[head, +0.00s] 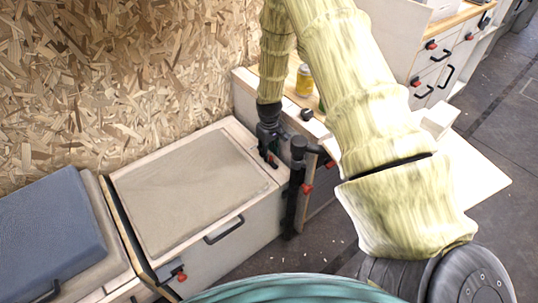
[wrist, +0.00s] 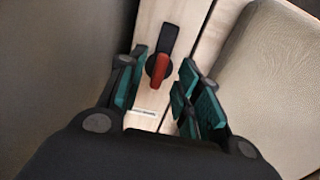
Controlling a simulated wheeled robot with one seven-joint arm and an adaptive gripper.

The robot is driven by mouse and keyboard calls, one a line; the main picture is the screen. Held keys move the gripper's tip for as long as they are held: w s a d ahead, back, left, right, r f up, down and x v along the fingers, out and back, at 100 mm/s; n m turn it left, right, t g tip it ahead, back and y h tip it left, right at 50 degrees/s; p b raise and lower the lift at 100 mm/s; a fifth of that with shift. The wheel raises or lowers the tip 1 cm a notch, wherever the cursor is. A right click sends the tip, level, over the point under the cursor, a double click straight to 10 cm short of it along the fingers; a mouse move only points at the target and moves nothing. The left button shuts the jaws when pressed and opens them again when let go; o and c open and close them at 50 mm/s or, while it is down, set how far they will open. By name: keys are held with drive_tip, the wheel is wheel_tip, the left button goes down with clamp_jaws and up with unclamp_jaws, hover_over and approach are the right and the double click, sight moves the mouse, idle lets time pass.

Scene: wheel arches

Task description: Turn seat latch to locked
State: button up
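The seat latch is a black handle (wrist: 162,40) with a red end (wrist: 158,68), set on a pale wooden strip between two panels. In the wrist view my gripper (wrist: 163,78) is open, with teal fingers on either side of the red end and a visible gap on both sides. In the head view my gripper (head: 270,152) points down at the right end of the pale seat box. A small label lies on the strip below the latch in the wrist view.
The seat box (head: 245,196) has a beige cushion (head: 184,185) and a black front handle. A blue cushion (head: 45,232) is at left. A black post (head: 291,190) stands close right of my gripper.

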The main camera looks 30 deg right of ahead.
drive_tip(key=shift+f, duration=0.85)
clamp_jaws()
